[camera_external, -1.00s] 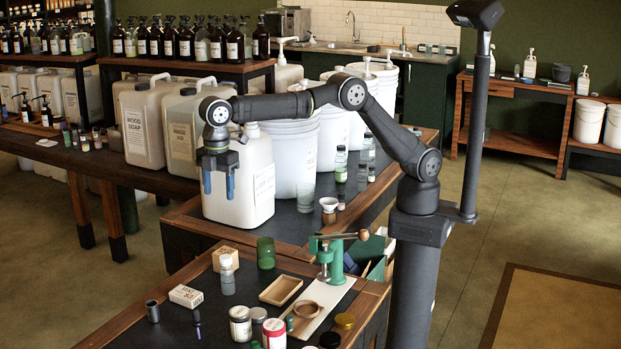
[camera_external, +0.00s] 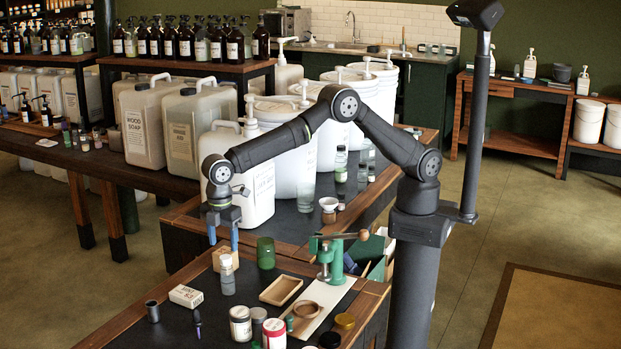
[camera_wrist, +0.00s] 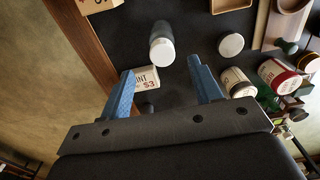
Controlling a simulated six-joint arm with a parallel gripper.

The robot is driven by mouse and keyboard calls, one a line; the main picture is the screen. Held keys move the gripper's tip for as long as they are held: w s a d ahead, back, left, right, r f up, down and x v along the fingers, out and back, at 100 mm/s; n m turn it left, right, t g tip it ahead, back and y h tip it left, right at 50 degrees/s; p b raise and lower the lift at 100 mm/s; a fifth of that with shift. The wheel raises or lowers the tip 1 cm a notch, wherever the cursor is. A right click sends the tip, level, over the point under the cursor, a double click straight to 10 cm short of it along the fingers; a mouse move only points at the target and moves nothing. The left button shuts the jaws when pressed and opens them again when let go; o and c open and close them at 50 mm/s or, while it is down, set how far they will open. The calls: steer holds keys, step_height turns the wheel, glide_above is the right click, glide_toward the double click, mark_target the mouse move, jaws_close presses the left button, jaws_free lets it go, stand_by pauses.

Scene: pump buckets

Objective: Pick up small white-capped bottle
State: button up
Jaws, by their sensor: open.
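The small white-capped bottle (camera_external: 228,281) stands upright on the dark front table, with a clear, greyish body and a pale cap. In the wrist view a pale bottle (camera_wrist: 162,45) that appears to be the same one shows ahead of the fingers, roughly centred between them. My gripper (camera_external: 223,243) points down with its blue fingers apart and empty. In the outside view the fingertips appear just above the cap, with no contact visible. In the wrist view both fingers of my gripper (camera_wrist: 161,74) show clear of the bottle.
A green cup (camera_external: 266,253), a wooden tray (camera_external: 281,290) and a green press (camera_external: 331,262) stand to the right. A small white box (camera_external: 186,296) lies left of the bottle. Several jars (camera_external: 240,323) stand in front. A large white jug (camera_external: 250,190) stands behind my gripper.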

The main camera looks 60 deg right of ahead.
mark_target(225, 257)
steer(key=shift+s+f, duration=0.15)
steer(key=shift+f, duration=3.2)
jaws_close()
